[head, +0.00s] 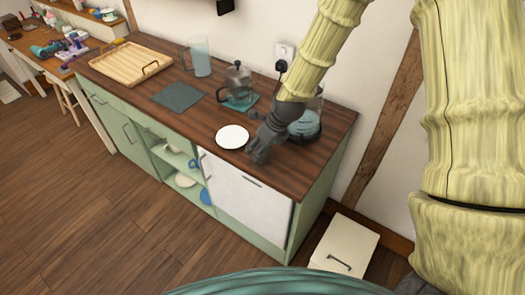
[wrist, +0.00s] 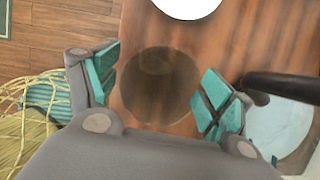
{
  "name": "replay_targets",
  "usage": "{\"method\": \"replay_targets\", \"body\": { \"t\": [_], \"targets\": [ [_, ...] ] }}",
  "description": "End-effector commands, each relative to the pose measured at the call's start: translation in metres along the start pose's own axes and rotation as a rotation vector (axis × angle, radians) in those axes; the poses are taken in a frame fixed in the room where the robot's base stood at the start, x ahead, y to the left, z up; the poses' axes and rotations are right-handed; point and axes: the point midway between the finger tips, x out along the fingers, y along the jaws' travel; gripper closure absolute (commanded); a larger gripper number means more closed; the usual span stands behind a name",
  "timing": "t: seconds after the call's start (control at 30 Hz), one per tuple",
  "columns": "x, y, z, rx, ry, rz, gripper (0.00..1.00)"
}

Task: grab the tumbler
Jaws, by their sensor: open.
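A see-through, smoky brown round tumbler (wrist: 158,86) stands on the wooden counter in the wrist view, seen from above. My gripper (wrist: 160,82) is open above the counter, with a teal-padded finger on each side of the tumbler. Gaps show between the tumbler and both fingers, with the right finger closer. How far the fingertips are above or around its rim I cannot tell. In the head view my gripper (head: 257,151) points down at the counter's front part, right of the white plate, and hides the tumbler.
The white plate (head: 232,137) lies close to my gripper. A glass kettle (head: 304,126) stands just right behind it; its dark handle (wrist: 285,86) is near the right finger. A coffee press (head: 238,85), jug (head: 200,57) and wooden tray (head: 131,62) stand farther left on the counter (head: 200,112).

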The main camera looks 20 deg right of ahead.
Motion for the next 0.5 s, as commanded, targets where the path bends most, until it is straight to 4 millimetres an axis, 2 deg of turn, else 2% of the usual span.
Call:
{"method": "replay_targets", "body": {
  "t": [0.3, 0.5],
  "targets": [
    [0.025, 0.0, 0.002, 0.0, 0.0, 0.0, 0.19],
    [0.03, 0.0, 0.002, 0.001, -0.001, -0.001, 0.19]
  ]
}}
